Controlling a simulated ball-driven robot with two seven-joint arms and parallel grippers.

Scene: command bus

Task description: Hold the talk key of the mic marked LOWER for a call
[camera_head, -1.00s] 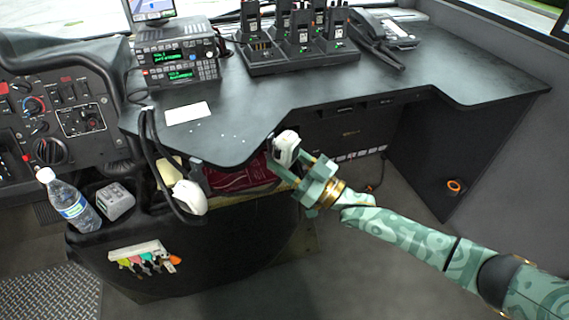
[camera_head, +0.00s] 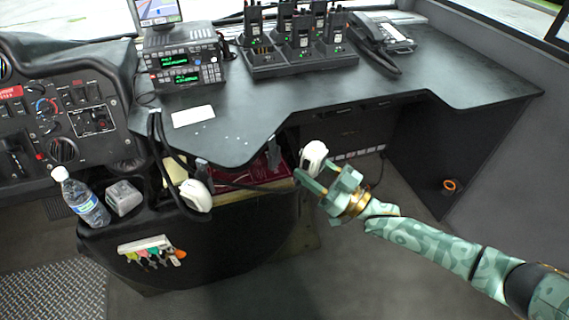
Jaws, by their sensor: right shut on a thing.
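Two stacked radio units with green displays (camera_head: 182,66) stand at the back left of the dark desk. One white mic (camera_head: 196,194) hangs at the desk's front edge on a dark cord. My right gripper (camera_head: 326,178) is shut on a second white mic (camera_head: 313,157), held in front of the desk edge. A dark cord runs left from this mic. I cannot read a LOWER mark on either mic, and the talk keys are too small to make out. My left gripper is not in view.
A charger rack with several handheld radios (camera_head: 300,63) and a desk phone (camera_head: 390,36) stand at the back. A water bottle (camera_head: 84,203), a grey box (camera_head: 123,197) and a key rack (camera_head: 146,245) are at left. The desk (camera_head: 240,110) is mostly clear.

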